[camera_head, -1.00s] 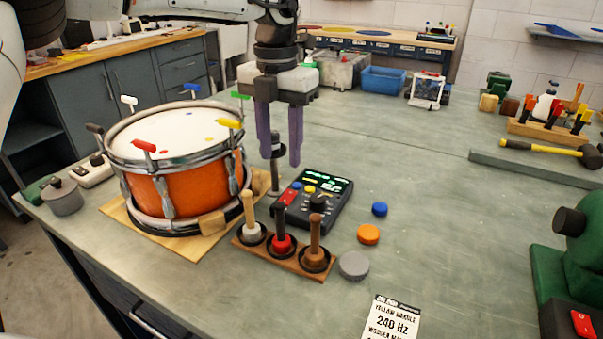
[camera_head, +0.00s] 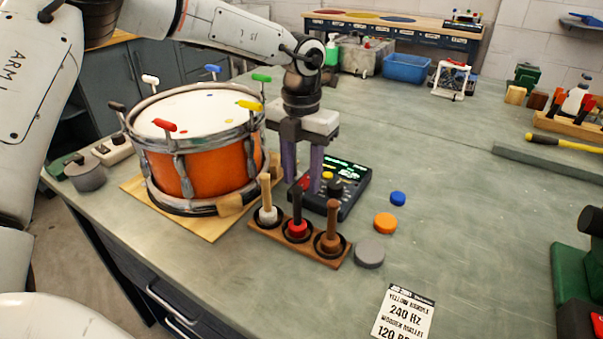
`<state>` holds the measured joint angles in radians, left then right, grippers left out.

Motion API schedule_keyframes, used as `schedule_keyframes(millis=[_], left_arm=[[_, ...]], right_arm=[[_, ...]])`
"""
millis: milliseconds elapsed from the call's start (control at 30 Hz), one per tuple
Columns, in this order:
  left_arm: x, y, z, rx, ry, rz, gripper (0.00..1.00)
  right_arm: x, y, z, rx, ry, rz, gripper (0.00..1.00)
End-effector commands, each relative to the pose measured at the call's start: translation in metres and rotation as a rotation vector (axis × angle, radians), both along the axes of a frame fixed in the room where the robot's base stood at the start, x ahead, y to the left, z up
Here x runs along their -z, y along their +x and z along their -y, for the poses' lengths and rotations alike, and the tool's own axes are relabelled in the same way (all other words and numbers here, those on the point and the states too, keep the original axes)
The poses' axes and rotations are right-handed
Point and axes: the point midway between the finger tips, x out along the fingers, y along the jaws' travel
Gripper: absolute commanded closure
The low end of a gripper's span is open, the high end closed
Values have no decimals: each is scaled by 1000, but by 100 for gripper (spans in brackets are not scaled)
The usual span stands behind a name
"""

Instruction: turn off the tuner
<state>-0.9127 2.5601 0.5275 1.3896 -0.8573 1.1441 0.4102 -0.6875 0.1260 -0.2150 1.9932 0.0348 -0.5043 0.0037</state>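The tuner (camera_head: 352,190) is a black box with a lit green display, several small buttons and a dark knob. It lies on the bench right of the orange drum (camera_head: 218,167). My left gripper (camera_head: 302,180) points down over the tuner's left part, its two purple fingers apart with nothing between them. The fingers hide part of the tuner's left side, and a bit of red shows between them. I cannot tell whether a fingertip touches it. My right gripper is out of view.
A wooden rack (camera_head: 263,237) with three upright mallets stands just in front of the tuner. Blue (camera_head: 398,198), orange (camera_head: 385,222) and grey (camera_head: 369,254) discs lie to its right. A printed card (camera_head: 404,312) lies nearer. The bench right of the discs is clear.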

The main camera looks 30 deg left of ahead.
Motion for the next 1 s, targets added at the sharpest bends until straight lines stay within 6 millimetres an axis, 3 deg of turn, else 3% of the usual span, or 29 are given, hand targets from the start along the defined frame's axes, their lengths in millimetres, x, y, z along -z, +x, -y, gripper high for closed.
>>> schedule_keyframes(millis=[100, 333, 1000], left_arm=[[0, 0, 0, 0, 0, 0, 63], [0, 0, 0, 0, 0, 0, 100], [-3, 5, -1, 0, -6, -121, 100]], right_arm=[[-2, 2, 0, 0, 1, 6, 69], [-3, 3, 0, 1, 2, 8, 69], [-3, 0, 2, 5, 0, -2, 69]])
